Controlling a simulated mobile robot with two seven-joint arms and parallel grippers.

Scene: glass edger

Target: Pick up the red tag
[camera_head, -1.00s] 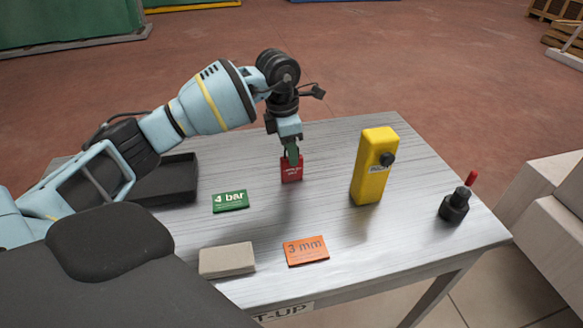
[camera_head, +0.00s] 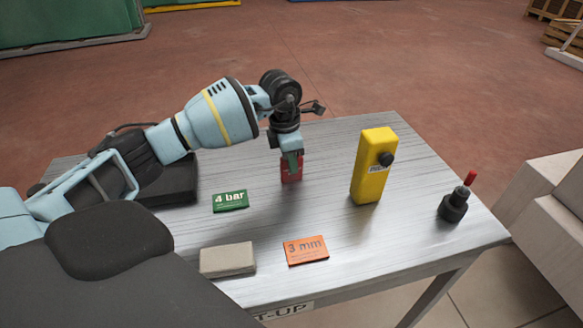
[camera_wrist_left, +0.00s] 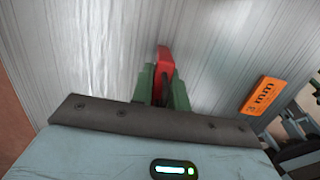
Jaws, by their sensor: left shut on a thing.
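The red tag (camera_head: 291,171) is at the upper middle of the table in the head view, upright below my left gripper (camera_head: 292,160). In the left wrist view the red tag (camera_wrist_left: 165,60) stands out between the green fingers of my left gripper (camera_wrist_left: 163,85). The gripper is shut on it, and the fingers hide part of it. I cannot tell whether its lower edge touches the table. My right gripper is not in view.
On the metal table (camera_head: 330,220) lie a green 4 bar tag (camera_head: 230,201), an orange 3 mm tag (camera_head: 305,250) and a beige block (camera_head: 228,260). A yellow box (camera_head: 373,168) and a black knob piece (camera_head: 455,206) stand right. A dark tray (camera_head: 175,186) is left, partly behind my arm.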

